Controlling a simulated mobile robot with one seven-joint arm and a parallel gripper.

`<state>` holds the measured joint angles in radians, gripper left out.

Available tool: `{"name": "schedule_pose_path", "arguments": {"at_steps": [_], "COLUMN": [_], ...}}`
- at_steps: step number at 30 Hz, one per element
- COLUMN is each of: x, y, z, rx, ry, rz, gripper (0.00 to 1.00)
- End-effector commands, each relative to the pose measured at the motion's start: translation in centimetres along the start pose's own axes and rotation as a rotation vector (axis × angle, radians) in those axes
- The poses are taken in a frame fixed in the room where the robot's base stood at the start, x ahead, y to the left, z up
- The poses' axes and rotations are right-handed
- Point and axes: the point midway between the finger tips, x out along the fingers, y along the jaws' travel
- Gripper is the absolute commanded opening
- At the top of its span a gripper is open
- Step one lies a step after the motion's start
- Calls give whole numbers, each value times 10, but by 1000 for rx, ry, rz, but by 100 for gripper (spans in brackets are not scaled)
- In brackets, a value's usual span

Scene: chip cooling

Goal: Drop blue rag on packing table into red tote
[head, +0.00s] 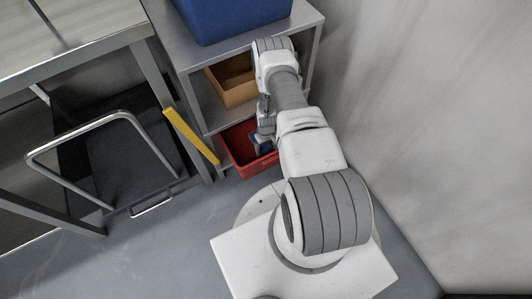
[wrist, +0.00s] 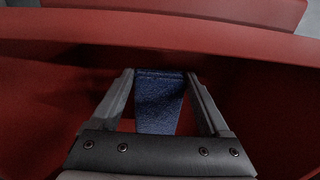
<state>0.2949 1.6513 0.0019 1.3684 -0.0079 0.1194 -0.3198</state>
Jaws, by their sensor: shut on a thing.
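The blue rag (wrist: 158,103) is between the two fingers of my gripper (wrist: 160,80) in the wrist view. It hangs inside the red tote (wrist: 210,40), whose rim runs across the top of that view. In the head view the red tote (head: 238,153) sits low on the grey shelf unit, and a bit of the blue rag (head: 262,148) shows beside my gripper (head: 264,138). My gripper is shut on the rag, within the tote's opening. Whether the rag touches the tote's bottom is hard to tell.
A blue tote (head: 230,15) stands on the shelf unit's top (head: 190,55). A brown bin (head: 232,80) is on the shelf above the red tote. A yellow bar (head: 190,135) and a dark cart (head: 110,160) stand to the left. A wall (head: 440,120) closes the right side.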

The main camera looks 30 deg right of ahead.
Motion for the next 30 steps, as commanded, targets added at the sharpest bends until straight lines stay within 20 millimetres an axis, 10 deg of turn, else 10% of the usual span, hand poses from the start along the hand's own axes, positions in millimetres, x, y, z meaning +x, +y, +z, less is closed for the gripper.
{"name": "schedule_pose_path", "arguments": {"at_steps": [5,28,29,30], "x": [32,44,44,44], "y": [0,0,0,0], "z": [1,0,0,0], "rx": [0,1,1,1], "ry": [-2,0,-1,-1], "rz": [0,0,0,0], "gripper": [17,17,82,89]}}
